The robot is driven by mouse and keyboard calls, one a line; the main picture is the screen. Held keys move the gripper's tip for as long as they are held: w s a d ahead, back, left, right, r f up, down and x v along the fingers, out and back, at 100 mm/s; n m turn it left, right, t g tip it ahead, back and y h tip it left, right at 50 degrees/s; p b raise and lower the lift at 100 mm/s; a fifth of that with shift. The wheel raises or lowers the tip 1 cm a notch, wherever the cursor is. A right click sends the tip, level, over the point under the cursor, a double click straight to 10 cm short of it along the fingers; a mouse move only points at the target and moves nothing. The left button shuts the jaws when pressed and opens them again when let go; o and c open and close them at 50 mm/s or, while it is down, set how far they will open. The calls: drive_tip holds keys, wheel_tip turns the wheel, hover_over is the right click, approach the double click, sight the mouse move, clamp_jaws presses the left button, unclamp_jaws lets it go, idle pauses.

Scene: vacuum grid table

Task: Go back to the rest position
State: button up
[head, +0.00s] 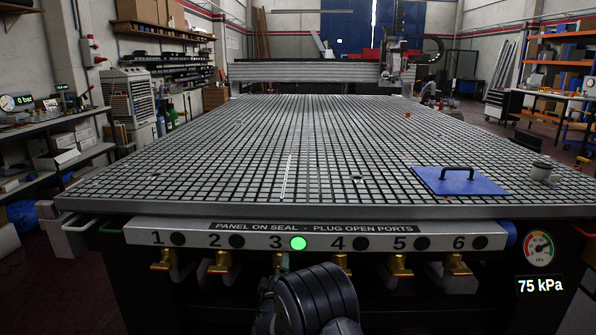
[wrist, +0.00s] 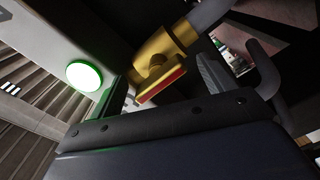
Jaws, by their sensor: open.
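My gripper (wrist: 163,76) is open in the wrist view, its fingers on either side of a brass valve (wrist: 166,50) with a red-edged lever (wrist: 161,86). The lever lies between the fingers; I cannot tell whether either finger touches it. A lit green lamp (wrist: 84,75) is just left of the valve. In the head view, my dark arm rises at bottom centre below the green lamp number 3 (head: 298,243), and my gripper is hidden there. A blue panel (head: 461,181) with a black handle lies flat on the grid table (head: 250,160).
Several brass valves, such as one under number 4 (head: 342,262), hang along the table's front rail (head: 200,227). The other numbered lamps are dark. A gauge (head: 539,249) at right reads 75 kPa. A small metal part (head: 541,171) stands right of the panel.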

drive_tip(key=m+b, duration=0.4)
drive_tip(key=m, duration=0.2)
drive_tip(key=shift+f+b, duration=0.2)
drive_tip(key=shift+b, duration=0.15)
drive_tip(key=m+b, duration=0.2)
drive_tip(key=m, duration=0.1)
drive_tip(key=shift+d+b, duration=0.1)
drive_tip(key=shift+b, duration=0.2)
drive_tip(key=shift+s+r+m, duration=0.15)
drive_tip(key=shift+m, duration=0.25)
drive_tip(key=shift+s+r+p, duration=0.1)
drive_tip(key=shift+s+p, duration=0.45)
drive_tip(key=shift+s, duration=1.7)
